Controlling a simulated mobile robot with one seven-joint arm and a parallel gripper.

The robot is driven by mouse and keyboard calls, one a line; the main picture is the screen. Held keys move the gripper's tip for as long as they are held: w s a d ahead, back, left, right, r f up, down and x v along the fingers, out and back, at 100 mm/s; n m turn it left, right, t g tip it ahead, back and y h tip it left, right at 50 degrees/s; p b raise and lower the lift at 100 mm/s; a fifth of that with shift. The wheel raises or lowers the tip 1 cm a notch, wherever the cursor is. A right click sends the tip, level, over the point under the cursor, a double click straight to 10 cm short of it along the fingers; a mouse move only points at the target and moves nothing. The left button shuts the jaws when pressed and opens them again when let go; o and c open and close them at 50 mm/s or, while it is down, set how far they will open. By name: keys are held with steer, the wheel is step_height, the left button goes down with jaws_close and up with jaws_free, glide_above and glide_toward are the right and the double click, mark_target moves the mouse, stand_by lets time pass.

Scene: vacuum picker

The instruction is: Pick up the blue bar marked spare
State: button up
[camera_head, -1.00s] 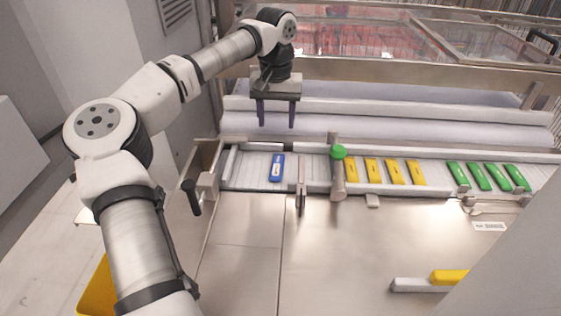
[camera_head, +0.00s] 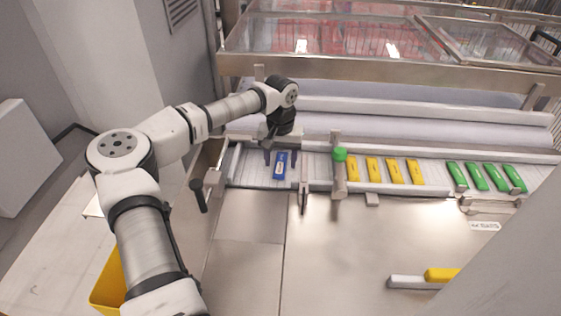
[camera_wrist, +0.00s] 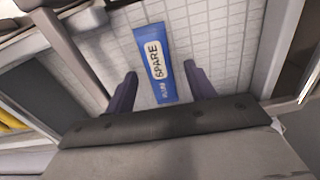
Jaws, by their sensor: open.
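The blue bar (camera_head: 280,166) lies on the light ribbed conveyor bed at its left end. In the wrist view the blue bar (camera_wrist: 156,62) shows a white label reading SPARE. My gripper (camera_head: 281,160) is low over it with its dark fingers spread. In the wrist view my gripper (camera_wrist: 159,80) has one finger on each side of the bar's near end, with a gap on both sides. The gripper is open and holds nothing. The exact height of the fingertips above the bed is hard to tell.
A thin metal divider (camera_head: 304,185) and a post with a green knob (camera_head: 340,156) stand right of the bar. Several yellow bars (camera_head: 375,170) and several green bars (camera_head: 478,177) lie farther right. A black handle (camera_head: 199,195) is at the left. The steel tabletop (camera_head: 330,245) in front is mostly clear.

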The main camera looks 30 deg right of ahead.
steer(key=c, duration=1.1)
steer(key=shift+o, duration=0.2)
